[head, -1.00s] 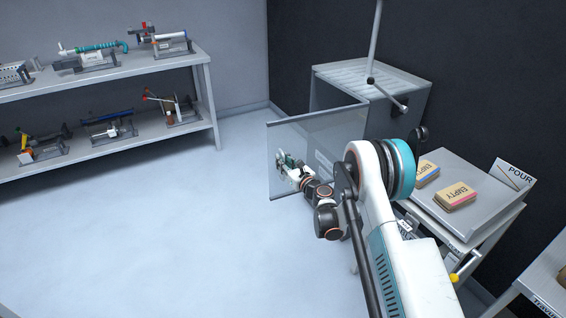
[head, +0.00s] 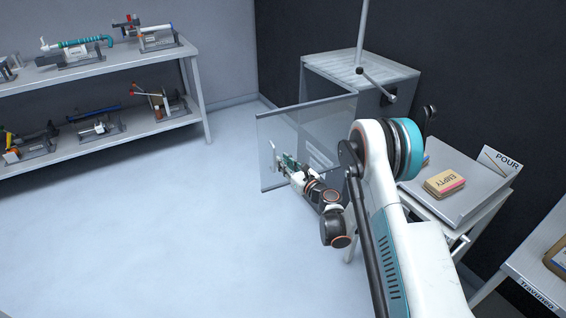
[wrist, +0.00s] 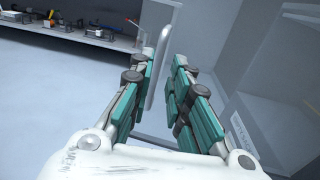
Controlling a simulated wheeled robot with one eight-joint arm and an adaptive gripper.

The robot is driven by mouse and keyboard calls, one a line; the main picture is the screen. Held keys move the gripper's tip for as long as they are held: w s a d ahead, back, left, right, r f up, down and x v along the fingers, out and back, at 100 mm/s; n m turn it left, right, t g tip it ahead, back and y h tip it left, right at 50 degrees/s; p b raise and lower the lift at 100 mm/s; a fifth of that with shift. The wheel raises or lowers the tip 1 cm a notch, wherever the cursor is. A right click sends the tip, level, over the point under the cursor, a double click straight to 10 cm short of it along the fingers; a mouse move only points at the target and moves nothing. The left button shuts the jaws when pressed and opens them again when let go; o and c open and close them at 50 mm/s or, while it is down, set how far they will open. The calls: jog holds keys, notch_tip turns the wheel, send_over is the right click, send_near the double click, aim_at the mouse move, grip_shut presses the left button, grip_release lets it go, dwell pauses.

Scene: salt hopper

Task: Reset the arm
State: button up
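My gripper (head: 284,163) is in front of the clear door panel (head: 268,133) of the grey hopper cabinet (head: 400,75) in the head view. In the wrist view my gripper (wrist: 163,72) shows two teal-padded fingers standing apart, with no object clearly held. A pale upright bar (wrist: 161,50), which looks like the panel's edge or handle, shows between and beyond the fingertips. I cannot tell whether the fingers touch it. The panel stands swung out from the cabinet. My arm is bent and reaches forward, and it hides part of the cabinet's lower front.
A two-level shelf (head: 100,62) with several devices stands at the left. Another table (head: 535,265) is at the lower right. The floor at the left is clear.

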jog(key=d+r+m+t+h, duration=0.1)
jog(key=d+r+m+h, duration=0.2)
jog(key=r, duration=0.4)
jog(key=w+d+r+m+t+h, duration=0.1)
jog(key=d+r+m, duration=0.2)
jog(key=r+m, duration=0.25)
jog(key=d+r+m+t+h, duration=0.1)
jog(key=d+r+m, duration=0.2)
jog(key=r, duration=0.4)
jog(key=s+d+r+m+g+h, duration=0.1)
jog(key=s+d+r+m+h, duration=0.25)
jog(key=r+m, duration=0.25)
jog(key=s+d+r+m+h, duration=0.3)
jog(key=s+d+r+m, duration=0.15)
jog(key=m, duration=0.25)
jog(key=s+d+m+g+h, duration=0.1)
jog(key=s+d+m+g, duration=0.3)
jog(key=s, duration=0.5)
jog(key=s+d+m+g, duration=0.1)
jog(key=s+m, duration=0.6)
jog(key=s, duration=0.2)
jog(key=s+a+f+m+g+y, duration=0.1)
jog(key=s+a+f+m+g, duration=0.1)
jog(key=s, duration=0.9)
jog(key=s+a+f+m+g+y, duration=0.1)
jog(key=s+f+m, duration=0.4)
jog(key=s, duration=0.6)
jog(key=shift+a+f+g, duration=0.25)
jog(key=shift+a+g, duration=0.4)
jog(key=shift+g, duration=0.35)
